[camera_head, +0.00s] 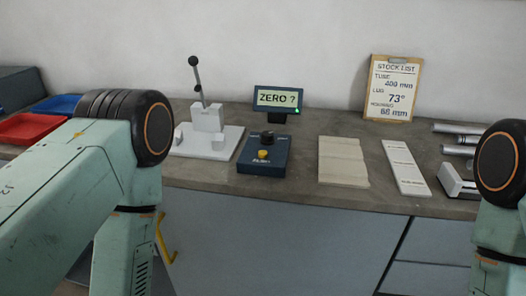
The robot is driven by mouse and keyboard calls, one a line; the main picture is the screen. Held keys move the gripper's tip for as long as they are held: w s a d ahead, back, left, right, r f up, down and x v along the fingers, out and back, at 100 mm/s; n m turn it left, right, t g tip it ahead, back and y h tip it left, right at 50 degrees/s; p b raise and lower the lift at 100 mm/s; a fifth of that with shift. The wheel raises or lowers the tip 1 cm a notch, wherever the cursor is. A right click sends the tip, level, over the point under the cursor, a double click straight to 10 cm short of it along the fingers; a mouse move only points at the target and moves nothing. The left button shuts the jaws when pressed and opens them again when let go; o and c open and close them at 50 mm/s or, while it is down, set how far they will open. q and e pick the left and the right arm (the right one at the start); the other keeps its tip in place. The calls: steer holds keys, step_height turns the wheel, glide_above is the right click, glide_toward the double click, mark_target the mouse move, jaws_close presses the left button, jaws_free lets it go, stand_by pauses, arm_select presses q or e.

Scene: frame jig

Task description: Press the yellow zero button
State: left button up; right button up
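The yellow button (263,154) sits on the front part of a dark blue control box (265,166), which stands near the front edge of the bench. A black knob (267,138) is behind the button on the same box. A small display (279,100) behind the box reads "ZERO ?" and has a green light at its lower right corner. My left arm covers the left foreground and my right arm the right edge. Both grippers are out of the picture, and neither arm reaches over the box.
A white jig with an upright lever (205,142) stands left of the box. Pale slabs (342,162) and a white strip (404,166) lie to the right. Metal tubes (461,139) are further right. Red (32,128) and blue (57,104) trays are far left. A stock list (393,88) leans on the wall.

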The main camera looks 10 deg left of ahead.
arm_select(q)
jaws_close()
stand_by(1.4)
